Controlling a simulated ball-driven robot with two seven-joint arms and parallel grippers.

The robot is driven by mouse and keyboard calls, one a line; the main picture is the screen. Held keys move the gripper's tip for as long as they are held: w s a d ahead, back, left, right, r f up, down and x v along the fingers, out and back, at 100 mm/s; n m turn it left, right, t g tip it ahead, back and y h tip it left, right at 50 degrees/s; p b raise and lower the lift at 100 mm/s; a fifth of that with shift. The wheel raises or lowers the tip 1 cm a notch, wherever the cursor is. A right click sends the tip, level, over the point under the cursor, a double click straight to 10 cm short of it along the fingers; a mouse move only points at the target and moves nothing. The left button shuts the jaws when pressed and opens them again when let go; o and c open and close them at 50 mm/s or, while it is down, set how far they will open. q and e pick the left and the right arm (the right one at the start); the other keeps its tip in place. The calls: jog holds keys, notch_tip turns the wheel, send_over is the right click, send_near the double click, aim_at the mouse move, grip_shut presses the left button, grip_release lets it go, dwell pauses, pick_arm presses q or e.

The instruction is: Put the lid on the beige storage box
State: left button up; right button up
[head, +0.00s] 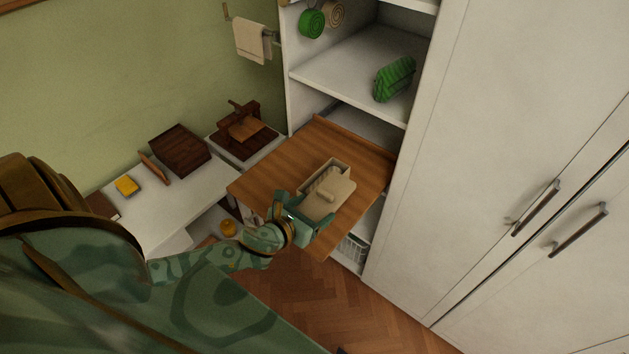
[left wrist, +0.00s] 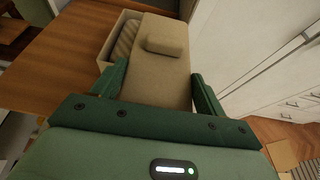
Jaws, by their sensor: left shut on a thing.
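The beige storage box (head: 340,165) stands open on a wooden pull-out board, with part of its inside showing. Its beige lid (head: 322,203), a flat panel with a block-shaped knob, overlaps the near side of the box. My left gripper (head: 305,212) is shut on the lid's near part. In the left wrist view the two green fingers flank the lid (left wrist: 155,82), and the open box (left wrist: 106,48) shows beyond it at the left. Whether the lid touches the box rim I cannot tell. My right gripper is not in view.
The wooden board (head: 270,177) has free room left of the box. A shelf unit (head: 335,72) with a green bag (head: 394,79) rises behind it. White cabinet doors (head: 500,130) stand close on the right. A white bench (head: 178,192) carries brown boxes at the left.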

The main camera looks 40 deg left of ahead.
aim_at(314, 197)
pick_arm(q)
jog(key=shift+w+a+f, duration=0.1)
jog(key=shift+w+a, duration=0.2)
jog(key=shift+w, duration=0.3)
jog(key=shift+w+a+f, duration=0.1)
jog(key=shift+w+a, duration=0.15)
jog(key=shift+w, duration=0.3)
jog(key=shift+w+a+b, duration=0.25)
jog(key=shift+w+b, duration=0.05)
jog(key=shift+w+a, duration=0.25)
jog(key=shift+w, duration=0.05)
jog(key=w+a+b, duration=0.1)
jog(key=w, duration=0.1)
jog(key=w+a, duration=0.2)
jog(key=shift+w+f+b, duration=0.1)
jog(key=shift+f+b, duration=0.05)
jog(key=shift+b, duration=0.25)
jog(key=shift+w+a, duration=0.45)
jog(key=shift+w, duration=0.15)
jog(key=shift+f+b, duration=0.6)
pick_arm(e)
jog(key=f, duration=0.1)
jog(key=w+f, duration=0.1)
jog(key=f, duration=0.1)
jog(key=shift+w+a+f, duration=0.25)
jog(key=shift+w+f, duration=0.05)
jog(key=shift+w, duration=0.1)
